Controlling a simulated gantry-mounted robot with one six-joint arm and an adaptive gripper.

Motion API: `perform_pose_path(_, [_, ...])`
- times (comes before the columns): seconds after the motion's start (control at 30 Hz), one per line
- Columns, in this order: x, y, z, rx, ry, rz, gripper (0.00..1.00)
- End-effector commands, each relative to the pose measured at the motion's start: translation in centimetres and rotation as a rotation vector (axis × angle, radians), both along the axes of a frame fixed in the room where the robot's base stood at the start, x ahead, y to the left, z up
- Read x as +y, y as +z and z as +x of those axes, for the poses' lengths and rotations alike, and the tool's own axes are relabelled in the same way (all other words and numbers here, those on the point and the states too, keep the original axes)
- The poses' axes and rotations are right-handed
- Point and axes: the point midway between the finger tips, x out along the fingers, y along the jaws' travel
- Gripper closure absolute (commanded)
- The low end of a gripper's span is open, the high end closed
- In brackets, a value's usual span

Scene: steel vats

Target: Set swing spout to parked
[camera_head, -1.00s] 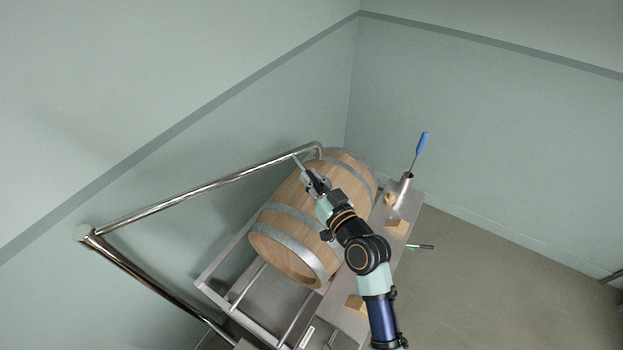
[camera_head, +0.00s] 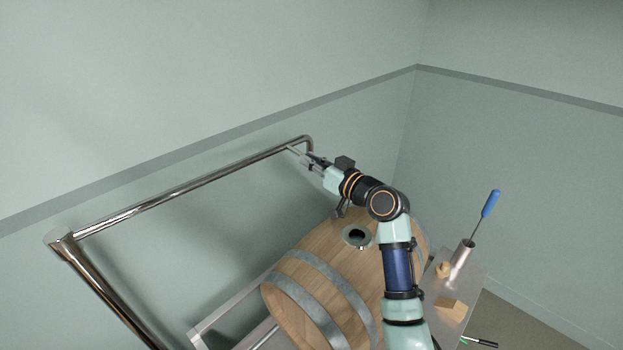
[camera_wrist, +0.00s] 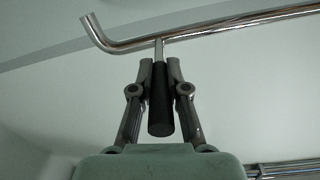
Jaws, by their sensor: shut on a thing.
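The swing spout (camera_head: 190,190) is a long shiny metal pipe with a bent tip, joined at the lower left to a thick metal post (camera_head: 100,287). In the head view its bent tip is near the back wall, above and left of the barrel's bung hole. The spout also shows across the top of the wrist view (camera_wrist: 220,32). A dark handle (camera_wrist: 160,100) hangs from it on a short stem. My gripper (camera_head: 306,159) is shut on this handle, and its two fingers (camera_wrist: 160,75) stand on either side of it in the wrist view.
A wooden barrel (camera_head: 315,265) with metal hoops and an open bung hole (camera_head: 357,236) lies below my arm on a metal frame. To its right are a steel holder (camera_head: 460,256) with a blue-handled tool (camera_head: 490,205) and a wooden block (camera_head: 453,307). Green walls rise behind.

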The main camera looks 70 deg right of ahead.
Motion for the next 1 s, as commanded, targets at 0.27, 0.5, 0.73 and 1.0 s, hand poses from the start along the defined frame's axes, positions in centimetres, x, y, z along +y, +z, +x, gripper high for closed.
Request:
perform_pose_path(0.27, [-0.2,-0.3,0.2,0.006,-0.001,0.003,1.00])
perform_pose_path(0.5, [-0.1,-0.3,0.1,0.005,-0.001,0.002,0.63])
perform_pose_path(0.73, [-0.1,-0.1,0.1,0.003,0.000,0.001,0.61])
perform_pose_path(1.0, [1.1,-0.1,-2.5,0.003,-0.003,-0.002,0.61])
